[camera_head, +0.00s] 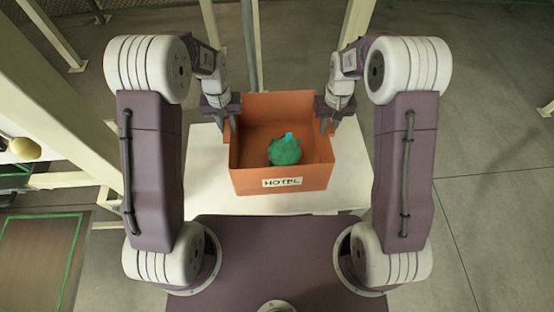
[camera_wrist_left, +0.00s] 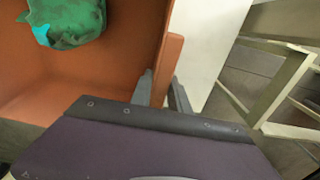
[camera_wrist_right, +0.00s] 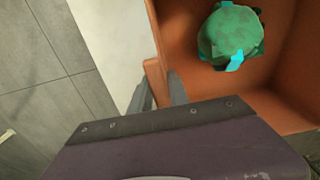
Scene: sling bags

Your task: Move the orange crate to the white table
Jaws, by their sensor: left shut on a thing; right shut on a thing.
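The orange crate (camera_head: 250,180), with a "HOTEL" label on its near wall, is upright over the white table (camera_head: 200,165). I cannot tell whether it rests on the top or hangs just above it. A green sling bag (camera_head: 285,151) with a cyan part lies inside. My left gripper (camera_head: 233,124) is shut on the crate's left wall, which also shows in the left wrist view (camera_wrist_left: 170,62). My right gripper (camera_head: 326,125) is shut on the right wall, also seen in the right wrist view (camera_wrist_right: 155,80).
A wooden surface with green lines (camera_head: 35,255) is at the lower left, with a yellowish round object (camera_head: 20,146) above it. Pale frame posts (camera_head: 60,90) stand at the left and behind the table. Grey floor (camera_head: 480,150) is open at the right.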

